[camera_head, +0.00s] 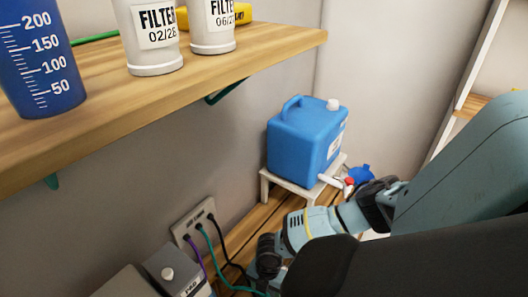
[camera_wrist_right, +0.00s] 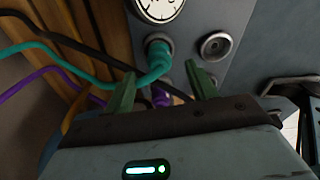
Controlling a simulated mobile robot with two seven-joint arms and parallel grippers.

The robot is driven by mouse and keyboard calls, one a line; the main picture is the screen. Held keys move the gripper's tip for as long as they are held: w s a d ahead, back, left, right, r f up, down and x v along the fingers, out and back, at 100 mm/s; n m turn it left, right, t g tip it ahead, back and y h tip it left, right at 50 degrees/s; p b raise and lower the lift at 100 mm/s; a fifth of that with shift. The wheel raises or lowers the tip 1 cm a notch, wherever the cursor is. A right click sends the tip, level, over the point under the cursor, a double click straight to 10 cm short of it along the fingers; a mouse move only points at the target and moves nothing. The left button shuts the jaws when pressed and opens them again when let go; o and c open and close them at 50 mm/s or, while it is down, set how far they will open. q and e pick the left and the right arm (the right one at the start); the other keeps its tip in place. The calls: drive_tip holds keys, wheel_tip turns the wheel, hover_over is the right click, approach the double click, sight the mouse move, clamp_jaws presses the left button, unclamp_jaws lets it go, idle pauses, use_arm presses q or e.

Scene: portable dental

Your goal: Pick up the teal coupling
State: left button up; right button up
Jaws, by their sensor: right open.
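The teal coupling (camera_wrist_right: 158,50) sits on a port of a grey panel in the right wrist view, with a teal hose curving off to the left. My right gripper (camera_wrist_right: 160,72) is open, with one green fingertip on each side of the hose and coupling, just short of the panel in the picture. I cannot tell whether the fingers touch it. In the head view my right arm reaches down to the lower middle, and its fingers are not clearly visible. My left gripper is not in view.
The grey panel (camera_wrist_right: 190,25) has a round gauge (camera_wrist_right: 158,8) and an empty-looking port (camera_wrist_right: 215,46). Purple (camera_wrist_right: 40,78) and black cables run close by. In the head view, a wooden shelf (camera_head: 110,100) overhangs, a blue jug (camera_head: 300,135) stands behind, and cables hang from a wall outlet (camera_head: 193,220).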

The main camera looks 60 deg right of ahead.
sight(266, 295)
drive_tip(key=shift+a+f+b, duration=0.2)
drive_tip(key=shift+f+b, duration=1.35)
drive_tip(key=shift+f, duration=1.05)
drive_tip(key=shift+r, duration=0.1)
drive_tip(key=c, duration=1.1)
